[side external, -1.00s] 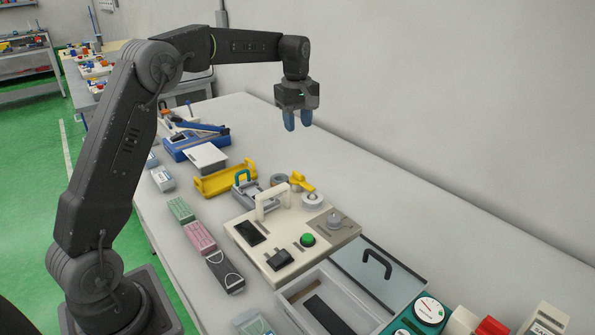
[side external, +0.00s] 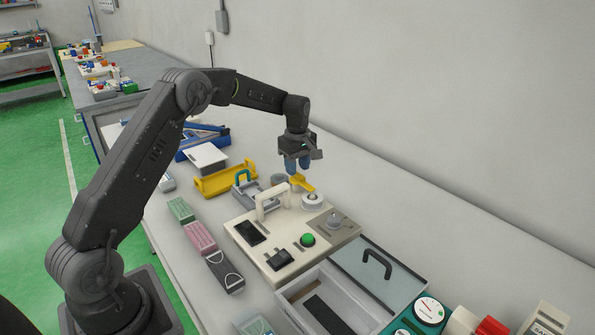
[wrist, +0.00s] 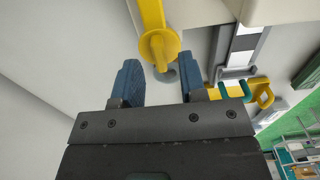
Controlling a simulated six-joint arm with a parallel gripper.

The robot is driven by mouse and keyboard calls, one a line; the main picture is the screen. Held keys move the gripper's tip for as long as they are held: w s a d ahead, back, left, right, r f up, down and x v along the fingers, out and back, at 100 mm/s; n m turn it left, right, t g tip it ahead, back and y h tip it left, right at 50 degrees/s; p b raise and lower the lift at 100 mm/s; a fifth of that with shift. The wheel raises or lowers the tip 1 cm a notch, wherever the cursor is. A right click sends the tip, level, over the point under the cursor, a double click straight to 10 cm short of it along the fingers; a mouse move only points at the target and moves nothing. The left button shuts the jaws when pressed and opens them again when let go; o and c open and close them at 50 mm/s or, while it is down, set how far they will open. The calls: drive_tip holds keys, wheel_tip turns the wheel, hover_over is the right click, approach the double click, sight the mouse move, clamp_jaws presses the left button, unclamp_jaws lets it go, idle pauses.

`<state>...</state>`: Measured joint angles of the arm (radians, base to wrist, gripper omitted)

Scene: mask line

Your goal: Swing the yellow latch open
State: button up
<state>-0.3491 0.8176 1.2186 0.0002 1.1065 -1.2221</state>
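The yellow latch (side external: 306,186) sits at the back of the cream and grey machine, behind a round white part (side external: 313,201). My gripper (side external: 298,168) is just above the latch, pointing down. In the wrist view my gripper (wrist: 160,62) is open and its blue fingers are apart. I see no contact. The lower part of the latch beneath the knob is partly hidden.
The cream machine (side external: 262,263) carries a tall cream handle (side external: 273,195) and a green button (side external: 307,239). A grey tool with a teal handle (side external: 244,178) and a yellow tray (side external: 224,181) lie to the left. The bench between the machine and the wall is clear.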

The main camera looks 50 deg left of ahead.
drive_tip(key=shift+f, duration=1)
clamp_jaws()
